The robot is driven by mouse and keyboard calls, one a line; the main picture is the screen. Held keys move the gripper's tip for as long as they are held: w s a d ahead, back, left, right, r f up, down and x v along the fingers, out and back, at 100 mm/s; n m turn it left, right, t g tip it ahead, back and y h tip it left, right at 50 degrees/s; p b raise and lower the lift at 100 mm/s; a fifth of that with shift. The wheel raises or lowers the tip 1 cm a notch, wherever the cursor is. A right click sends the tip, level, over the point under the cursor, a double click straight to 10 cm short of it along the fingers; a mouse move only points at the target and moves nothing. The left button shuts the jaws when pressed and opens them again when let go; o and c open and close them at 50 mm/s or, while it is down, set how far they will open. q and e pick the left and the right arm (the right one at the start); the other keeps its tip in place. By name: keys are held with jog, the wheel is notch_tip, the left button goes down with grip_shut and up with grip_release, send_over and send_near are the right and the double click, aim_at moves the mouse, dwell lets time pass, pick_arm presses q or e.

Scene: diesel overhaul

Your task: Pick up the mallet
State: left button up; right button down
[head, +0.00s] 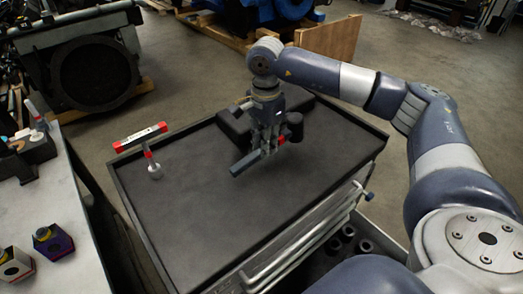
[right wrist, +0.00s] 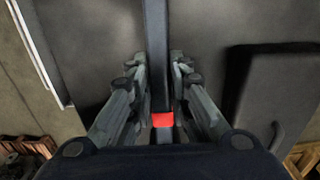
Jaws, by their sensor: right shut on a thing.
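My right gripper (head: 268,147) is over the far middle of the black trolley top (head: 200,210). It is shut on the mallet (head: 248,163), whose grey handle sticks out to the lower left. A red band and a dark cylindrical head (head: 295,126) show on the right side of the gripper. In the right wrist view the dark handle (right wrist: 156,55) runs between the two fingers (right wrist: 160,95), with the red band close to the palm. I cannot tell whether the mallet touches the trolley top. My left gripper is not in view.
A black case (head: 234,127) lies behind the gripper; it also shows in the right wrist view (right wrist: 268,100). A grey bench (head: 55,215) is at left. The trolley's near part is clear. Drawers are open at right.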

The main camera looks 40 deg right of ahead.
jog(key=s+d+r+b, duration=0.1)
jog(key=s+b, duration=0.3)
jog(key=s, duration=1)
jog(key=shift+s+r+b, duration=0.2)
jog(key=shift+s+b, duration=0.05)
jog(key=shift+b, duration=0.1)
jog(key=c, duration=2.1)
grip_release()
jog(key=shift+c, duration=0.2)
grip_shut()
notch_tip(320, 180, up, 4)
jog(key=shift+p, duration=1.25)
jog(key=shift+w, duration=0.1)
